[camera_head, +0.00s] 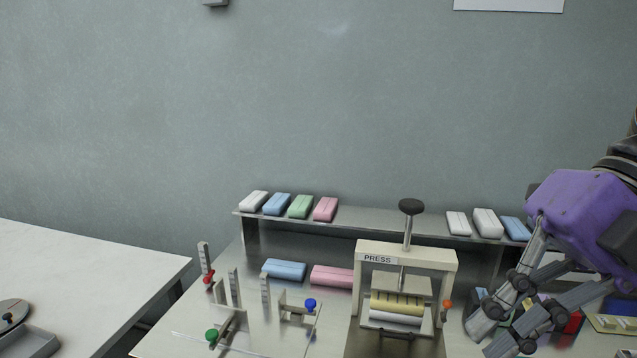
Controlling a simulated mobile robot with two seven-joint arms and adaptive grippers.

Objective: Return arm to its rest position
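My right gripper (488,337), with a purple body and grey jointed fingers, comes in from the right edge. Its fingers point down and left over the bench (160,342), to the right of the press. The fingertips look apart, and I see nothing held between them. My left arm and gripper are not in view.
The press (378,258) has a black knob on top and a yellow-and-white roll inside. A raised shelf (385,218) carries several coloured packs. Blue (284,269) and pink (332,276) packs lie below it. Small coloured items partly hide behind my fingers. A white table (80,265) stands left.

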